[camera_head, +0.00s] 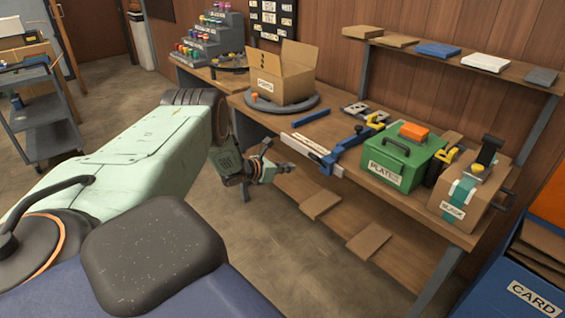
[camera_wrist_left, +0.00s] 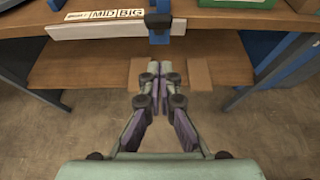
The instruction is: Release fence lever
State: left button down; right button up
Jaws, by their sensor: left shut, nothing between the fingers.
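A blue fence (camera_head: 345,152) lies across the bench top, and its front end hangs over the bench's front edge. A white strip (camera_head: 305,145) with printed labels runs along that edge, and "MID" and "BIG" can be read on it in the left wrist view (camera_wrist_left: 110,29). In that view a black knob or lever (camera_wrist_left: 158,19) sits on the fence's blue front end (camera_wrist_left: 159,38). My left gripper (camera_head: 288,168) is in front of the bench edge, just short of the fence end. Its fingers (camera_wrist_left: 163,68) are together and empty, apart from the lever in the picture. My right gripper is out of view.
A green box (camera_head: 405,160) and a cardboard box with a strap clamp (camera_head: 465,195) stand right of the fence. An open carton (camera_head: 282,75) sits on a round turntable behind. The lower shelf (camera_head: 285,205) holds flat cardboard pieces. Bare floor lies before the bench.

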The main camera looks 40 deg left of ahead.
pick_arm(q)
jog(key=shift+v, duration=1)
jog(key=shift+r, duration=0.15)
